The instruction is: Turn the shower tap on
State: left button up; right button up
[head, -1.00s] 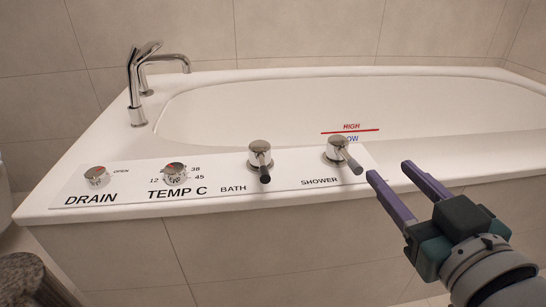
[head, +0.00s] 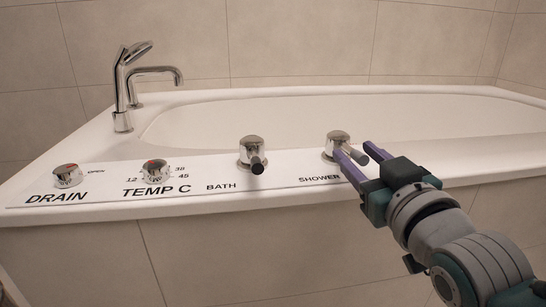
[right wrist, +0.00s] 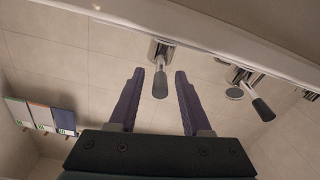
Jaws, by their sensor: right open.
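The shower tap (head: 337,139) is a chrome knob with a dark-tipped lever, at the right end of the white control panel on the tub rim. In the head view my right gripper (head: 354,149) is at this tap, its purple fingers open and partly hiding the lever. In the right wrist view the lever (right wrist: 160,84) shows between the two fingertips of the right gripper (right wrist: 158,73), with visible gaps on both sides. My left gripper is in neither view.
The bath tap (head: 253,152) stands left of the shower tap. Further left are the temperature knob (head: 155,171) and drain knob (head: 67,176). A chrome spout (head: 125,90) rises at the tub's back left. The bathtub (head: 300,115) lies behind the panel.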

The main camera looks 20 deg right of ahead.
jog(key=shift+w, duration=0.1)
grip_shut()
dwell(0.3)
dwell(1.1)
